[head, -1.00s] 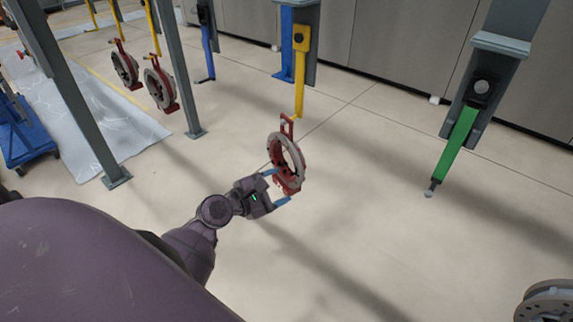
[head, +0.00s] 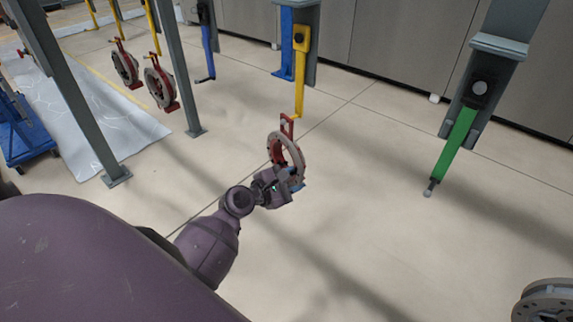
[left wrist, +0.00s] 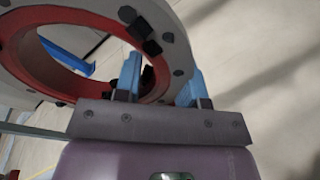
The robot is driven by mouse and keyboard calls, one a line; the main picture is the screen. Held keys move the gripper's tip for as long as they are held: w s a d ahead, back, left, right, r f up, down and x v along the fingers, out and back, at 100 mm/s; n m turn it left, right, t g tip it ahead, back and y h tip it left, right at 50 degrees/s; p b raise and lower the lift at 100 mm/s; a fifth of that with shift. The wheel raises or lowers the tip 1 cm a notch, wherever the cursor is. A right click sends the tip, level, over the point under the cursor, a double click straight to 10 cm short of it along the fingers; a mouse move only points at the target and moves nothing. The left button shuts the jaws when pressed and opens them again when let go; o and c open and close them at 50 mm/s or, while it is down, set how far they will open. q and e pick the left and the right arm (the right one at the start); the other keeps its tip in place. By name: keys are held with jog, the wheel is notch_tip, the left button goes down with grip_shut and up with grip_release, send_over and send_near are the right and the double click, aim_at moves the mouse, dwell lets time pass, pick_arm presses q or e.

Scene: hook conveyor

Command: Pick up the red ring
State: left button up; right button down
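The red ring (head: 287,148), with a pale grey face and a red handle on top, hangs from the yellow hook (head: 299,85) near the middle of the head view. My left gripper (head: 288,183) is at the ring's lower part. In the left wrist view, the rim of the red ring (left wrist: 180,50) passes between the two blue fingers (left wrist: 161,82). One finger is on the opening side and the other is on the outer side, both close against the rim. The fingers look shut on it. Their tips are partly hidden in the head view. My right gripper is not in view.
Two more red rings (head: 160,85) hang from yellow hooks at the left. Grey posts (head: 92,110) stand at the left. A green hanger (head: 458,145) hangs at the right. A grey round part (head: 545,302) shows at bottom right. The floor between is clear.

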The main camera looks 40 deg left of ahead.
pick_arm(q)
jog(key=shift+s+f, duration=0.1)
grip_shut()
jog(key=shift+r, duration=0.5)
notch_tip(320, 180, up, 3)
jog(key=shift+s+a+f+p, duration=0.1)
jog(key=shift+f+p, duration=0.05)
jog(key=shift+p, duration=0.3)
jog(key=f+b+v, duration=0.2)
jog(key=b+v, duration=0.1)
jog(key=v, duration=1.4)
jog(key=shift+s+f, duration=0.2)
jog(key=shift+s, duration=0.15)
